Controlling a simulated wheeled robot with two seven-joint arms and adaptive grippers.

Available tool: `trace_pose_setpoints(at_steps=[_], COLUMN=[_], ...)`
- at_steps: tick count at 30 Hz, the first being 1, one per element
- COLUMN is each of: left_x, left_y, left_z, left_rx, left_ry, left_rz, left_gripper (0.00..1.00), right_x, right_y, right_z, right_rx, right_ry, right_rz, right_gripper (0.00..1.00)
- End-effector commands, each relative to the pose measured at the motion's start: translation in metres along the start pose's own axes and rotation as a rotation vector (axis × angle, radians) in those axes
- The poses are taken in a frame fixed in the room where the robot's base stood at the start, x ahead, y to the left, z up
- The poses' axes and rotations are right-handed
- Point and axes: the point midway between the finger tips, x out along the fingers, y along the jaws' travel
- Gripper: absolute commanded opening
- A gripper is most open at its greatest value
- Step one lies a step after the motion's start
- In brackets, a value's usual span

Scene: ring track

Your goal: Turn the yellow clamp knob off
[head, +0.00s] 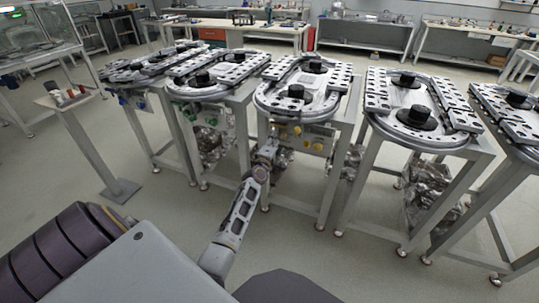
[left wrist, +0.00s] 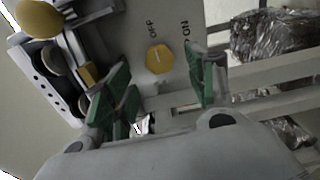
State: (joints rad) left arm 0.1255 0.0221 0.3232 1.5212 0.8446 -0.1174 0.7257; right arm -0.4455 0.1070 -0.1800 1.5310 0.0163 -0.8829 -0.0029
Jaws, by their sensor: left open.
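A yellow faceted knob (left wrist: 159,59) sits on a pale panel (left wrist: 178,28) between the printed words OFF and ON in the left wrist view. My left gripper (left wrist: 160,88) is open, its green-padded fingers on either side of and below the knob in the picture. I see no finger touching the knob. In the head view my left gripper (head: 268,152) is at the front of the middle ring-track table (head: 300,108), beside its yellow knobs (head: 318,147). Which of these is the clamp knob is too small to tell there. My right gripper is not in view.
A larger yellow round knob (left wrist: 40,22) and a small yellow block (left wrist: 89,75) are left of the panel in the left wrist view. Crumpled foil (left wrist: 270,42) hangs at right. Similar track tables stand on both sides.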

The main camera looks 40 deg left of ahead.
Motion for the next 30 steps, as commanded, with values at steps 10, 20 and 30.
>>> trace_pose_setpoints(at_steps=[10, 20, 30], left_x=[-0.034, -0.064, -0.080], left_y=[0.000, -0.001, 0.000], left_z=[-0.001, -0.001, -0.001], left_rx=[-0.001, 0.000, 0.000], left_ry=[0.001, 0.001, 0.001], left_rz=[-0.001, -0.002, -0.001], left_gripper=[0.56, 0.56, 0.56], right_x=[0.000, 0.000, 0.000], right_y=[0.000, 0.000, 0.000], right_z=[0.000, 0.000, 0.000], right_rx=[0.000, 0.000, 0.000], right_ry=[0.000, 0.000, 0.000], right_rz=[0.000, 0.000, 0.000], right_gripper=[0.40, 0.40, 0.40])
